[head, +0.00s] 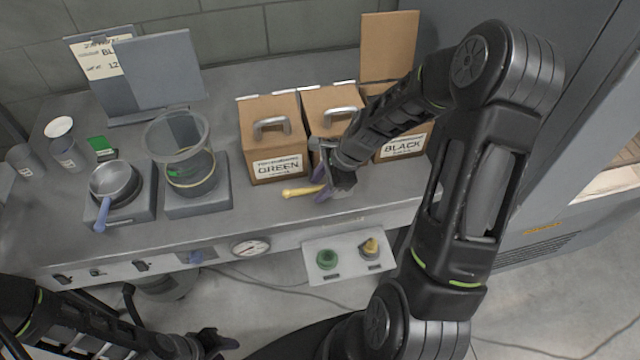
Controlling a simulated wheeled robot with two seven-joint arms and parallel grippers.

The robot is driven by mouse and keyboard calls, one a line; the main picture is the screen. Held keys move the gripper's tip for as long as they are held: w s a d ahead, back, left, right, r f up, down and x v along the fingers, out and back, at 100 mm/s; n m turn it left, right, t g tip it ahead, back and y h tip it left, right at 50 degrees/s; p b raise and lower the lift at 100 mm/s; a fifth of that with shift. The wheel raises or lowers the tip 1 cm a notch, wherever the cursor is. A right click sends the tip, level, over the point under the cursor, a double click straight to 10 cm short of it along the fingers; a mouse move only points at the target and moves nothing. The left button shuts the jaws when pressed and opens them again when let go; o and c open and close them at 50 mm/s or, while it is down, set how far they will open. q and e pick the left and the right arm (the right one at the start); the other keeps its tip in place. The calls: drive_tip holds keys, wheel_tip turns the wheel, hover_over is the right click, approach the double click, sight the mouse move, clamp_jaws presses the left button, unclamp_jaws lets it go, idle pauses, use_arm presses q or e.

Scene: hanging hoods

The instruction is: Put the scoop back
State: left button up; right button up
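A scoop with a yellow handle (300,191) is at the front of the counter, before the cardboard boxes. My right gripper (322,186) is at the inner end of that handle, over the front of the middle box. The gripper and wrist hide the rest of the scoop, and I cannot tell whether the fingers are closed on it. The box labelled BLACK (402,146) is at the right with its lid (389,45) raised; my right arm covers its opening. The GREEN box (274,150) and the middle box (333,98) are closed. My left gripper (222,342) is low at the front, away from the counter objects.
A clear pitcher (177,137) stands on a grey base, with a small pan (114,182) on a burner to its left. Cups (66,153) are at far left.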

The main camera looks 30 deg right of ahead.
drive_tip(key=shift+r, duration=0.1)
drive_tip(key=v, duration=1.2)
idle(0.4)
